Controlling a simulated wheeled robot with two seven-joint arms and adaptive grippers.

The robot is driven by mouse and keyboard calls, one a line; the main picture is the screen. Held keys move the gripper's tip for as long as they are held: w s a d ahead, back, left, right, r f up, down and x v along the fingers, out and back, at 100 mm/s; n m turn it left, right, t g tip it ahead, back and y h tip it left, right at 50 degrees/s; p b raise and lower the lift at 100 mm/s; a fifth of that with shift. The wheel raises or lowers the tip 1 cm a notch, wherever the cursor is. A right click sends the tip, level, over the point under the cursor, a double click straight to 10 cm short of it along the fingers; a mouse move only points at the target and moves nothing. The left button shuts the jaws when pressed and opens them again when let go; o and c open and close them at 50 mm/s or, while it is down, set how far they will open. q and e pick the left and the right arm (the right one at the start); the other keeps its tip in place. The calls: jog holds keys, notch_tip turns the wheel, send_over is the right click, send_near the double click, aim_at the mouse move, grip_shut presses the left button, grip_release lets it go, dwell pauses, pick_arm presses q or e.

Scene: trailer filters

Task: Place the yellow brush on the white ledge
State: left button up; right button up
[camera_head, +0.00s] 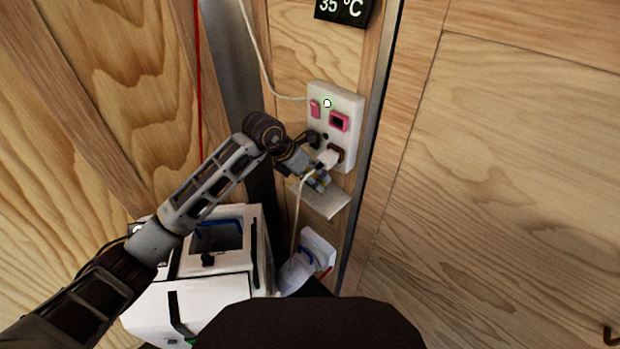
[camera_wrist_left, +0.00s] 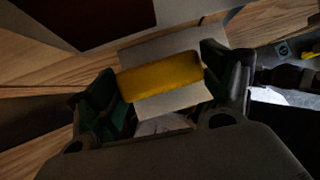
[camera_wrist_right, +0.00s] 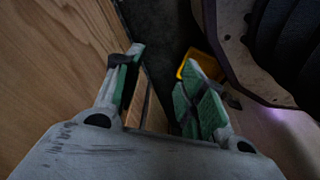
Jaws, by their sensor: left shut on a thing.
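The white ledge (camera_head: 326,203) sticks out from the wall below the white socket panel. My left gripper (camera_head: 318,182) is over it in the head view. In the left wrist view, the yellow brush (camera_wrist_left: 160,77) lies between the fingers of my left gripper (camera_wrist_left: 162,66), which is shut on it. The pale ledge (camera_wrist_left: 185,105) is behind the brush; I cannot tell whether they touch. The brush is mostly hidden by the gripper in the head view. My right gripper (camera_wrist_right: 165,65) shows only in its wrist view, its fingers apart and nothing clearly held.
The socket panel (camera_head: 350,108) with pink parts and a plugged cable is just above my left gripper. A white box-like device (camera_head: 215,275) stands lower left. A metal post (camera_head: 372,120) runs right of the ledge. A yellow object (camera_wrist_right: 188,63) is behind a right finger.

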pick_arm(q)
jog(key=shift+f, duration=0.7)
pick_arm(e)
jog(key=shift+w+a+r, duration=0.1)
jog(key=shift+a+r, duration=0.05)
jog(key=shift+r, duration=0.3)
pick_arm(q)
jog(key=shift+f, duration=0.1)
pick_arm(e)
jog(key=shift+f, duration=0.1)
pick_arm(q)
jog(key=o, duration=0.6)
jog(key=shift+o, duration=1.2)
pick_arm(e)
jog(key=shift+w+a+r, duration=0.15)
jog(key=shift+w+r, duration=0.3)
jog(key=shift+w, duration=0.05)
jog(key=shift+s+f, duration=0.2)
